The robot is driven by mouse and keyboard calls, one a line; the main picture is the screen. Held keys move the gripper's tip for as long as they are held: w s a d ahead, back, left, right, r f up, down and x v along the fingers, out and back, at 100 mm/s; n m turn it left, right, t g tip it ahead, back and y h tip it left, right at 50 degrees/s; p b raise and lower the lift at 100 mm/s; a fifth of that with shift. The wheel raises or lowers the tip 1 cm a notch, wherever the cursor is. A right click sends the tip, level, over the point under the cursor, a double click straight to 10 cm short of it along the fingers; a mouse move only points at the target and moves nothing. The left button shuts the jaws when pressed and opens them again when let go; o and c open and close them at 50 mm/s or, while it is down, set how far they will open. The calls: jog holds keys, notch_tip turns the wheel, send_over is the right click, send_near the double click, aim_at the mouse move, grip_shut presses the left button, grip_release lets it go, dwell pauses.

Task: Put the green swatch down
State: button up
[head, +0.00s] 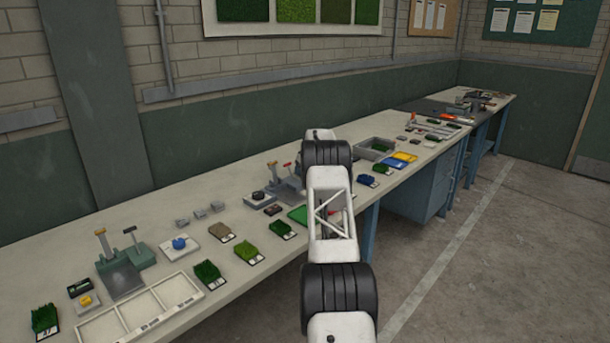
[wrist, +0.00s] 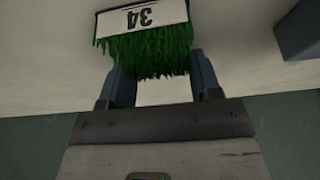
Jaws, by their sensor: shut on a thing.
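The green swatch (wrist: 150,50) is a tuft of dark green turf with a white label reading 34, upside down in the wrist view. My gripper (wrist: 161,66) is shut on it, with one blue-grey finger on each side of the turf. The pale bench top shows around the swatch; whether it touches the bench I cannot tell. In the head view my arm hides the gripper and the held swatch. Other green swatches stand along the bench (head: 180,288), such as one at the near left (head: 45,320) and one beside the white frame (head: 208,274).
A white divided frame (head: 90,328) lies at the bench's near left. A press-like device with a lever (head: 122,270) stands behind it. A grey tray (head: 362,146) sits further along. A dark block (wrist: 302,30) shows at the wrist view's upper right.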

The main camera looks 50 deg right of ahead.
jog(key=shift+c, duration=0.9)
notch_tip(320, 180, up, 10)
jog(key=shift+r, duration=0.1)
dwell(0.9)
